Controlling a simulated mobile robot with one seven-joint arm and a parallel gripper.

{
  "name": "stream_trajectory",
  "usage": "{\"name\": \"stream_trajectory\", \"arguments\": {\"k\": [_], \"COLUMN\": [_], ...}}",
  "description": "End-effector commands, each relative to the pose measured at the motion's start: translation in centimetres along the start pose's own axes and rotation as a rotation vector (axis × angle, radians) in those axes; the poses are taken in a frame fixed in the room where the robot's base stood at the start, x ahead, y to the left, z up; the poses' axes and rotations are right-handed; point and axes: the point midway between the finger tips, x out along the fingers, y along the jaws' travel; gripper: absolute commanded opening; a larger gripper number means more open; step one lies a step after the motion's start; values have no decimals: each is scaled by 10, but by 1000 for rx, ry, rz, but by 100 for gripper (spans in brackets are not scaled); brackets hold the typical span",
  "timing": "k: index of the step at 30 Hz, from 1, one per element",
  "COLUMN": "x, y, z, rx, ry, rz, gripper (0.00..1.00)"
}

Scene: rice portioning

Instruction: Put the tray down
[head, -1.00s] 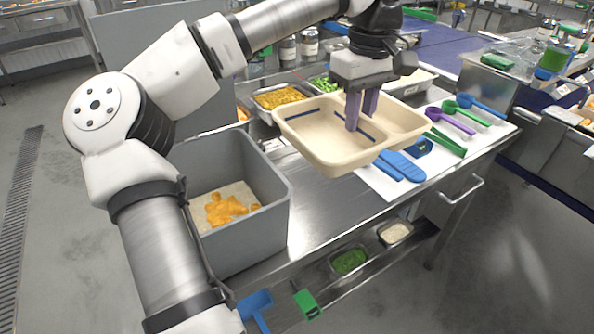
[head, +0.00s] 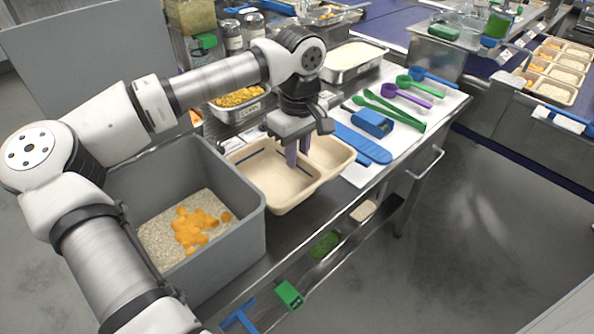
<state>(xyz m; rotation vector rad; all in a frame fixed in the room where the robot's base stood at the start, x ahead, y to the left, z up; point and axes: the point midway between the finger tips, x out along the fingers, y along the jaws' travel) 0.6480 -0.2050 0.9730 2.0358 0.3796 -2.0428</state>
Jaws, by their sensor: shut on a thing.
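The cream tray (head: 272,190), divided into compartments, is low over the steel counter, between the grey bin and the white board. It looks level and both visible compartments are empty. Its front edge is near the counter's front edge. I cannot tell whether its underside touches the counter. My gripper (head: 298,158) points down with its purple fingers at the tray's middle, shut on the tray's divider. The fingertips and the exact grip are partly hidden by the tray and wrist.
A grey bin (head: 250,222) holding grain and orange pieces stands close left of the tray. A white board (head: 445,108) with blue, green and purple utensils lies to the right. Food pans, including a yellow-filled one (head: 238,97), stand behind. Small containers sit on a lower shelf.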

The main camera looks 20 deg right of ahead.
Motion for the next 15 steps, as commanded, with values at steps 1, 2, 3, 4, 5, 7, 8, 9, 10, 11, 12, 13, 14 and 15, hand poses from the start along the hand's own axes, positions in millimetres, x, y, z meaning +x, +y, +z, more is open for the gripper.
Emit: {"name": "stream_trajectory", "arguments": {"k": [1, 2, 3, 4, 5, 7, 8, 9, 10, 11, 12, 13, 14, 15], "x": [8, 12, 16, 18, 20, 24, 26, 30, 33, 37, 44, 48, 53, 59], "y": [0, 0, 0, 0, 0, 1, 1, 1, 1, 0, 1, 1, 1, 1], "z": [1, 1, 0, 0, 0, 0, 0, 0, 0, 1, 1, 1, 1, 1], "rx": [1, 1, 1, 0, 0, 0, 0, 0, 1, 2, 2, 2, 2, 2], "ry": [-3, -3, -1, -1, -1, -1, -1, -1, -2, -2, -3, -2, -3, -3], "rz": [0, 0, 0, 0, 0, 0, 1, 1, 0, -1, -1, 0, 0, -1], "gripper": [0, 0, 0, 0, 0, 0, 0, 0, 0, 0, 0, 0, 0, 0]}}
